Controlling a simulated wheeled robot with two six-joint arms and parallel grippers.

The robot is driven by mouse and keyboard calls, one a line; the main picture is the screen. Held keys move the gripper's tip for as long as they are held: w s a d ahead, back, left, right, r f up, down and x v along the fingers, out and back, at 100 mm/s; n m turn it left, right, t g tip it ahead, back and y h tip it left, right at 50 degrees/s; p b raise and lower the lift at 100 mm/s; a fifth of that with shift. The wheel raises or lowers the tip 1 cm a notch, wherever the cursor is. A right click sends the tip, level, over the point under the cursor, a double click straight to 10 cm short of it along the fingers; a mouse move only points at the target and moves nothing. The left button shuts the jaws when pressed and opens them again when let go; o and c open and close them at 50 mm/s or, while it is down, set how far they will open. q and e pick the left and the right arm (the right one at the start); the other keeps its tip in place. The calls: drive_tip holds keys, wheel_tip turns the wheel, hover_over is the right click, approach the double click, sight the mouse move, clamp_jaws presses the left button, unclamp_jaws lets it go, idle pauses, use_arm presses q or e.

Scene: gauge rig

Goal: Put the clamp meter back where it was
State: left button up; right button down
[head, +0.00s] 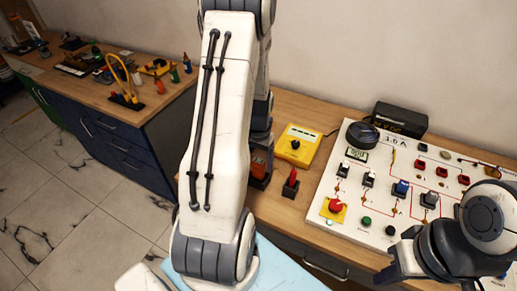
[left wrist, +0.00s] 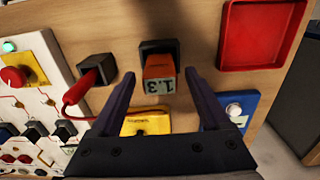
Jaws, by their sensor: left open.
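The orange clamp meter (left wrist: 159,70) stands in a black holder (left wrist: 157,48) in the left wrist view, its display reading 1.3. It also shows in the head view (head: 260,163), partly hidden by my left arm, with its lower end in the holder (head: 260,182). My left gripper (left wrist: 159,77) is open, with one finger on each side of the meter. I cannot tell whether either finger touches it. In the head view the left gripper is mostly hidden by the arm. My right gripper (head: 398,266) is at the lower right, and its jaw opening is not clear.
A black block with a red probe (left wrist: 95,72) stands beside the holder. A yellow meter (head: 298,145) lies behind. The white circuit panel (head: 375,215) fills the bench's right. A red tray (left wrist: 262,35) and a blue box with a white button (left wrist: 238,108) are on the other side.

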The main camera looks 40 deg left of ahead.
use_arm(q)
wheel_tip(320, 180, up, 8)
drive_tip(key=shift+f+b, duration=0.1)
drive_tip(key=shift+b, duration=0.4)
drive_tip(key=s+d+r+m, duration=0.1)
drive_tip(key=d+r+m, duration=0.15)
drive_tip(key=d, duration=0.75)
drive_tip(key=s+d+r+m, duration=0.2)
drive_tip(key=d+r, duration=0.2)
drive_tip(key=d, duration=0.6)
drive_tip(key=s+d+r+m+h, duration=0.1)
drive_tip(key=s+d+m, duration=0.4)
drive_tip(key=s+d, duration=0.6)
drive_tip(key=shift+s+r, duration=0.55)
drive_tip(key=shift+s, duration=0.6)
drive_tip(key=shift+f, duration=0.1)
